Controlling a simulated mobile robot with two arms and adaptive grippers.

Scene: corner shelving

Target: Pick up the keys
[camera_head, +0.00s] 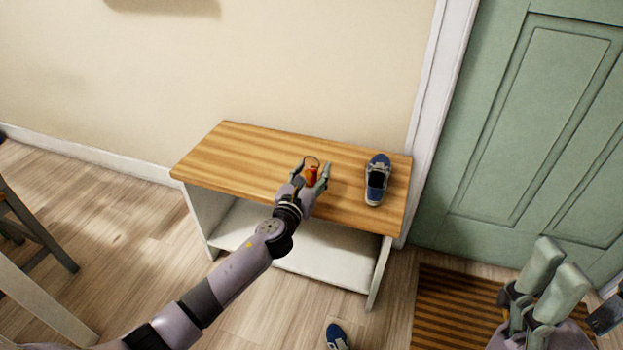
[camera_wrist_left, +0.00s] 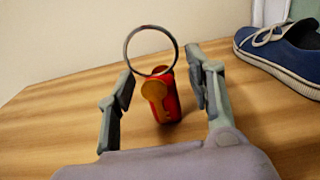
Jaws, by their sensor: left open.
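The keys (camera_head: 312,177) lie on the wooden top of the low shelf unit (camera_head: 245,152). In the left wrist view the keys (camera_wrist_left: 166,100) show as a red piece and a brass-coloured piece with a large metal ring (camera_wrist_left: 128,52) standing up. My left gripper (camera_head: 312,172) is open, with the keys between its fingers. In the left wrist view the left gripper's fingers (camera_wrist_left: 163,92) stand on either side of the keys, with gaps visible. My right gripper (camera_head: 545,280) is at the lower right, over the doormat and away from the shelf; its jaw state is unclear.
A blue shoe (camera_head: 377,180) stands on the shelf top right of the keys; it also shows in the left wrist view (camera_wrist_left: 285,55). Another blue shoe (camera_head: 337,337) is on the floor. A striped doormat (camera_head: 450,310) lies before the green door (camera_head: 530,120). The shelf top's left side is clear.

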